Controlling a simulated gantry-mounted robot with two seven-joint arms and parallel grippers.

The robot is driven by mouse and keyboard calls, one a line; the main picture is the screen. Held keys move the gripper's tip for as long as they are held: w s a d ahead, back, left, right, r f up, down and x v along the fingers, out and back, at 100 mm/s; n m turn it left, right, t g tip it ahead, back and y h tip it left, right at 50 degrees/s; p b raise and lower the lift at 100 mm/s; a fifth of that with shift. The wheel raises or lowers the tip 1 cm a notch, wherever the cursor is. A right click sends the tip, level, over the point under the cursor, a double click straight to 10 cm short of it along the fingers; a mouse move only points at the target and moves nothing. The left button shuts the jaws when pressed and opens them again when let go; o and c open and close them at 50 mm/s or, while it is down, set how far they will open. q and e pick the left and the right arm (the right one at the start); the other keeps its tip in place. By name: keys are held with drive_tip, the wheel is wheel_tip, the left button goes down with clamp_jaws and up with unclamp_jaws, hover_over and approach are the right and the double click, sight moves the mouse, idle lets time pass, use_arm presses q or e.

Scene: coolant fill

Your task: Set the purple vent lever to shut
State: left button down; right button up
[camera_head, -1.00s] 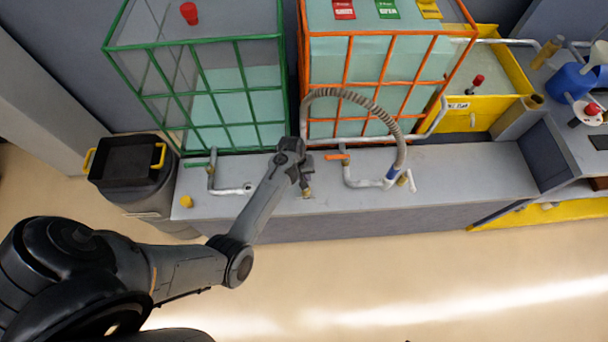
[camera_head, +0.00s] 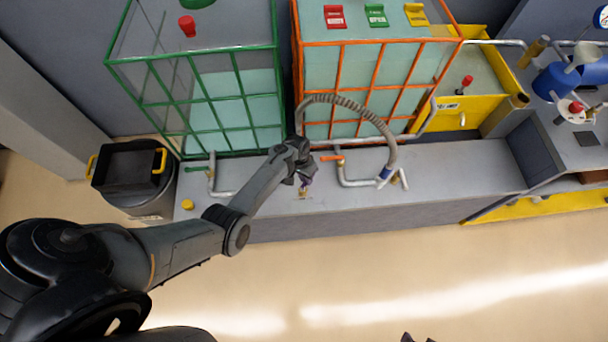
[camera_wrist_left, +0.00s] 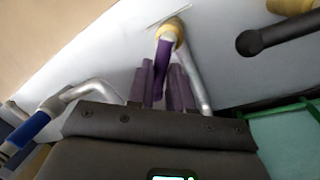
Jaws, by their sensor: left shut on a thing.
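The purple vent lever (camera_wrist_left: 160,70) rises from a brass fitting (camera_wrist_left: 170,33) in the left wrist view, with my gripper's fingers on both sides of it. In the head view, a small purple part of the lever (camera_head: 307,182) shows just above the brass fitting (camera_head: 304,194) on the grey ledge. My left gripper (camera_head: 303,178) is shut on the lever; its wrist covers part of the lever in the head view. Only dark tips, probably of my right gripper (camera_head: 418,338), show at the bottom edge, cut off by the frame.
A green-framed tank (camera_head: 232,97) and an orange-framed tank (camera_head: 337,90) stand behind the ledge (camera_head: 440,180). A pipe with an orange handle (camera_head: 332,158) and a ribbed hose (camera_head: 370,115) are just right of my gripper. A black bin (camera_head: 130,165) stands left.

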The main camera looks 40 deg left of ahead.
use_arm(q)
drive_tip(key=m, duration=0.2)
drive_tip(key=d+m, duration=0.1)
drive_tip(key=m, duration=0.1)
drive_tip(key=shift+w+m+g, duration=0.1)
drive_tip(key=shift+m+g, duration=0.2)
drive_tip(key=shift+g, duration=0.1)
drive_tip(key=m, duration=0.1)
drive_tip(key=d+m, duration=0.1)
drive_tip(key=m, duration=0.1)
drive_tip(key=m+g, duration=0.1)
drive_tip(key=m, duration=0.1)
drive_tip(key=shift+s+d+y, duration=0.2)
drive_tip(key=shift+s+y, duration=0.1)
drive_tip(key=shift+m, duration=0.3)
drive_tip(key=c, duration=1)
unclamp_jaws()
drive_tip(key=shift+c, duration=0.2)
